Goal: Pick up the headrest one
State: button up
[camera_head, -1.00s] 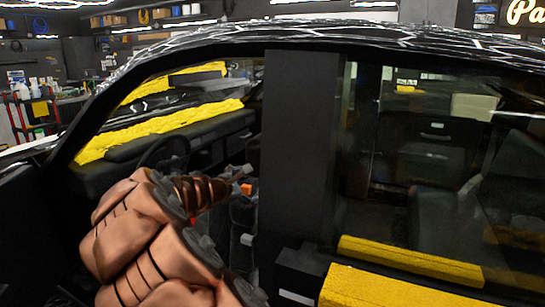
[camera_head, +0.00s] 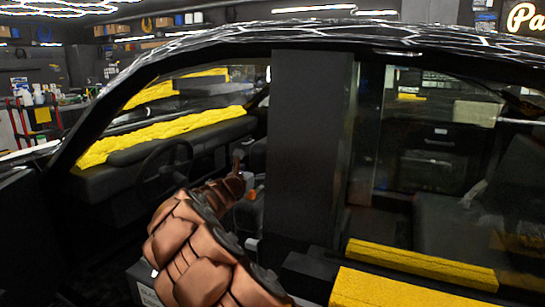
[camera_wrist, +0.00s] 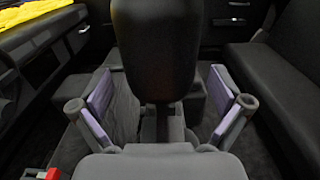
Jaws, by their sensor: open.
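A black headrest (camera_wrist: 157,45) stands upright in the middle of the wrist view, rounded and narrowing toward a dark part below it. My gripper (camera_wrist: 159,90) is open, with one purple-padded finger to the left of the headrest's lower part and one to the right. There is a visible gap on both sides, and nothing is held. In the head view my copper-coloured arm reaches through the front side opening of the car. There the gripper is small and partly hidden beside the dark pillar, and I cannot make out the headrest clearly.
The wide dark pillar (camera_head: 310,150) stands right of my arm. A steering wheel (camera_head: 165,170) is to its left. A dark seat (camera_wrist: 285,70) is at the right in the wrist view.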

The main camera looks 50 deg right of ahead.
jog(key=x, duration=0.3)
jog(key=shift+d+f, duration=0.1)
jog(key=shift+f, duration=0.05)
jog(key=shift+w+d, duration=0.15)
jog(key=shift+d, duration=0.35)
jog(key=c, duration=1.4)
